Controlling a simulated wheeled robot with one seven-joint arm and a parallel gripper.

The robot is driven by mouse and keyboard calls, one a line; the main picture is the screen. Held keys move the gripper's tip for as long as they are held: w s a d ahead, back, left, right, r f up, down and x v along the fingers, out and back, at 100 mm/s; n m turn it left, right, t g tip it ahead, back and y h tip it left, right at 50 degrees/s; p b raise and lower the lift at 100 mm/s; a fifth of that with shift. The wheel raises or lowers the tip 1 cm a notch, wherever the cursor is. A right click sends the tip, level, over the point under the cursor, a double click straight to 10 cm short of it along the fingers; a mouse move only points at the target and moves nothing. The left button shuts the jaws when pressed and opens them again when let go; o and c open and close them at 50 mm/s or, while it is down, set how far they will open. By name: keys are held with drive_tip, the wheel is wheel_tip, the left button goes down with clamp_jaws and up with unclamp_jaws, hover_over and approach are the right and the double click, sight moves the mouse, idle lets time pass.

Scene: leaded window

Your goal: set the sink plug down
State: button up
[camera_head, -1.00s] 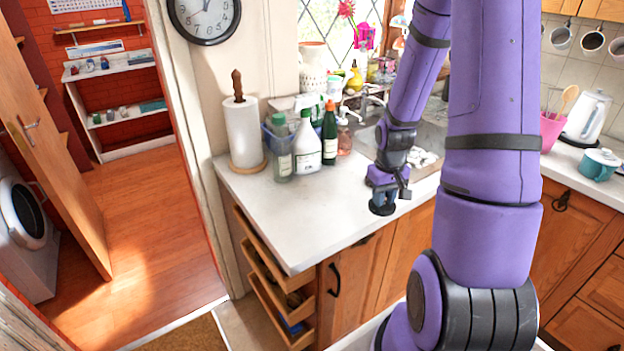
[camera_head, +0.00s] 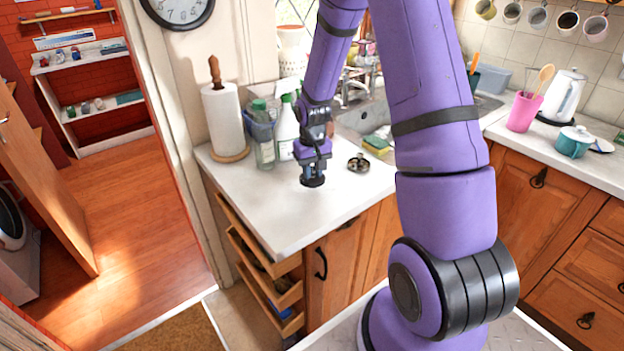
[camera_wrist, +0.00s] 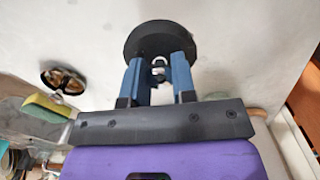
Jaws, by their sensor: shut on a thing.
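The sink plug is a round black disc (camera_head: 312,182) with a small metal loop on top. It is at the lower end of my gripper (camera_head: 311,170), over the white worktop (camera_head: 290,220). In the wrist view, the blue fingers of my gripper (camera_wrist: 158,66) are closed around the loop of the plug (camera_wrist: 160,32). The plug looks level and very close to the worktop; I cannot tell whether it touches.
A metal strainer (camera_head: 358,163) lies right of the plug, apart from it. A yellow-green sponge (camera_head: 377,144) sits near the sink (camera_head: 352,120). Bottles (camera_head: 264,140) and a paper towel roll (camera_head: 225,120) stand behind. The front left worktop is clear. Open drawers (camera_head: 262,262) jut out below.

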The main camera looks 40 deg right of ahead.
drive_tip(key=shift+f, duration=1.75)
drive_tip(key=shift+f, duration=0.1)
drive_tip(key=o, duration=0.9)
drive_tip(key=shift+o, duration=0.2)
